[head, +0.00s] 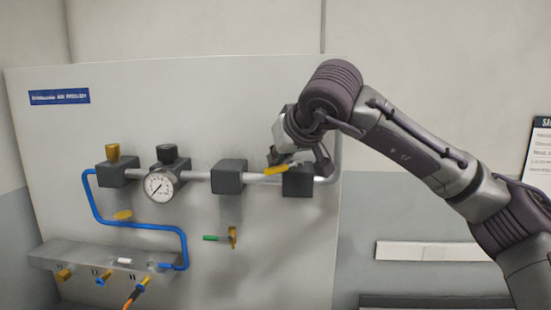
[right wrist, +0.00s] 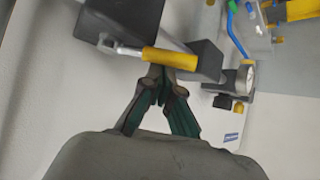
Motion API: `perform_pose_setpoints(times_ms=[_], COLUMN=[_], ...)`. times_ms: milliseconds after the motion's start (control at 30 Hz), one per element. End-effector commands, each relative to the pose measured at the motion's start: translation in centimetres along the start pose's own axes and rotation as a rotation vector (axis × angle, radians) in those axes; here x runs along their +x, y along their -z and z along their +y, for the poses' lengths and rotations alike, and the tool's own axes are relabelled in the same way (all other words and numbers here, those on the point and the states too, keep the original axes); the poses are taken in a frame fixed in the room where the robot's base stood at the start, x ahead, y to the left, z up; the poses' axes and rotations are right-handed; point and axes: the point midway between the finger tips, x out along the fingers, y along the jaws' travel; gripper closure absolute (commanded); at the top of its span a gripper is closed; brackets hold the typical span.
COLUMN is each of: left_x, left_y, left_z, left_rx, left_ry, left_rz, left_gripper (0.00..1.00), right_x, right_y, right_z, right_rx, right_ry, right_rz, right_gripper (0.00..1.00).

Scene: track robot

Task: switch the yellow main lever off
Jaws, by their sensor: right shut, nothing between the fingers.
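The yellow main lever (head: 276,170) lies nearly along the pipe, just left of the rightmost dark valve block (head: 298,181) on the wall panel. My right gripper (head: 284,156) is at the lever, partly hidden by its own wrist in the head view. In the right wrist view, the yellow lever handle (right wrist: 170,58) crosses just beyond the tips of my right gripper (right wrist: 160,76). The fingers are shut with nothing between them. The handle's metal arm shows at its left end, beside the dark block (right wrist: 120,20). Whether the fingertips touch the handle I cannot tell. My left gripper is not in view.
The panel's lower right is bare.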

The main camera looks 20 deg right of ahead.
Motion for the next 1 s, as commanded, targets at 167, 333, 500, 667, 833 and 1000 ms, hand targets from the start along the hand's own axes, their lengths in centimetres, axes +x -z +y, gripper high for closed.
perform_pose_setpoints(times_ms=[167,333,500,667,833,1000], left_x=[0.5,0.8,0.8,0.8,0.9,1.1], left_y=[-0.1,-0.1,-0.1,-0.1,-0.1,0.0], left_z=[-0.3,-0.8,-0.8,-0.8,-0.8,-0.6], left_rx=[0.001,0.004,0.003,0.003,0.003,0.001], left_ry=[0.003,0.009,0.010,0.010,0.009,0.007], left_rz=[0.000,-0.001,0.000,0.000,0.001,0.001], left_gripper=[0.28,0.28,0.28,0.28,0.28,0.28], right_x=[-0.7,-1.4,-1.7,-1.8,-2.0,-2.6], right_y=[-0.8,-1.3,-1.4,-1.4,-1.6,-2.0], right_z=[0.3,0.8,1.0,1.0,0.7,0.2], right_rx=[0.002,0.003,0.003,0.003,0.001,0.002], right_ry=[-0.002,-0.003,-0.002,-0.002,-0.002,-0.002], right_rz=[-0.003,-0.004,-0.003,-0.003,-0.002,-0.001], right_gripper=[1.00,1.00,1.00,1.00,1.00,1.00])
